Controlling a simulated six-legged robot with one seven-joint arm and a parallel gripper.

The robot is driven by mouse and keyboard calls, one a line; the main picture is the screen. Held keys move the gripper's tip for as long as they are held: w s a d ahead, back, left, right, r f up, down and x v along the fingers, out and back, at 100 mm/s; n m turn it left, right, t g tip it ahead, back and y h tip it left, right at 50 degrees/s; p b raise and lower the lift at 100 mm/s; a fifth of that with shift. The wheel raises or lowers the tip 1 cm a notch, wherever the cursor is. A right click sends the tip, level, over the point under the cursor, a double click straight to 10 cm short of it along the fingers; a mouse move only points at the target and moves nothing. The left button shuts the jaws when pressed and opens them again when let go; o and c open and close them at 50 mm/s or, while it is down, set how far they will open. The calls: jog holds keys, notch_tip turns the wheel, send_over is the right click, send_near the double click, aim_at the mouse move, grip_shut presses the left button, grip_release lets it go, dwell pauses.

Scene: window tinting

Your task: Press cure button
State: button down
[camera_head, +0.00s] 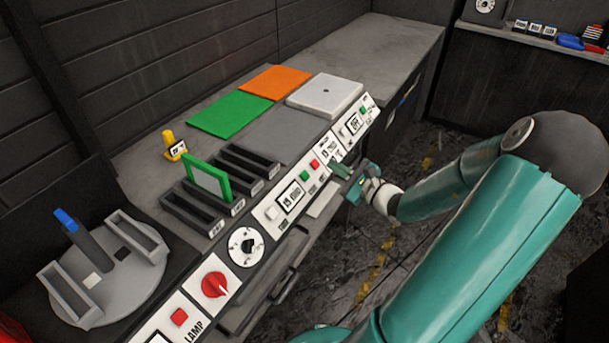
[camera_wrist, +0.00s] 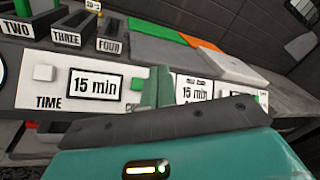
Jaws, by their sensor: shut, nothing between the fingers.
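The sloped white control panel (camera_head: 283,203) runs along the bench's front edge. In the wrist view it carries a white button (camera_wrist: 43,73) over "TIME", a "15 min" display (camera_wrist: 95,85) and a green button (camera_wrist: 138,84). The label under the green button starts with "C"; my gripper hides the rest. The green button (camera_head: 304,176) also shows in the head view, with a red button (camera_head: 314,163) beyond it. My gripper (camera_head: 343,169) is shut and empty, in front of the panel. In the wrist view its fingertips (camera_wrist: 158,88) appear just right of the green button; contact cannot be told.
A green frame (camera_head: 208,180) stands in the numbered slots behind the panel. Green (camera_head: 230,114) and orange (camera_head: 274,82) sheets and a white block (camera_head: 325,94) lie on the bench. A round fixture (camera_head: 110,270) and red knob (camera_head: 215,285) are at left. Floor space lies right of the bench.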

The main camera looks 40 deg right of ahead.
aim_at(304, 170)
jog(key=shift+w+a+f, duration=0.3)
jog(key=shift+w+f, duration=0.65)
jog(key=shift+f, duration=0.05)
jog(key=shift+w+a+f, duration=0.35)
jog(key=shift+w+f, duration=0.55)
jog(key=shift+f, duration=0.05)
jog(key=shift+w+a+f, duration=0.3)
jog(key=shift+w+f, duration=0.65)
jog(key=shift+f, duration=0.05)
jog(key=shift+w+f, duration=0.1)
jog(key=shift+w+a+f, duration=0.1)
jog(key=shift+w+f, duration=0.05)
jog(key=shift+f, duration=0.05)
jog(key=shift+w+a+f, duration=0.15)
jog(key=shift+w+f, duration=0.2)
dwell(0.7)
jog(key=shift+s+d+r, duration=0.2)
jog(key=shift+s+r, duration=0.4)
jog(key=shift+r, duration=0.05)
jog(key=shift+s+d+r, duration=0.3)
jog(key=shift+s+r, duration=0.55)
jog(key=shift+r, duration=0.05)
jog(key=shift+s+d+r, duration=0.3)
jog(key=shift+s+r, duration=0.55)
jog(key=shift+a, duration=0.1)
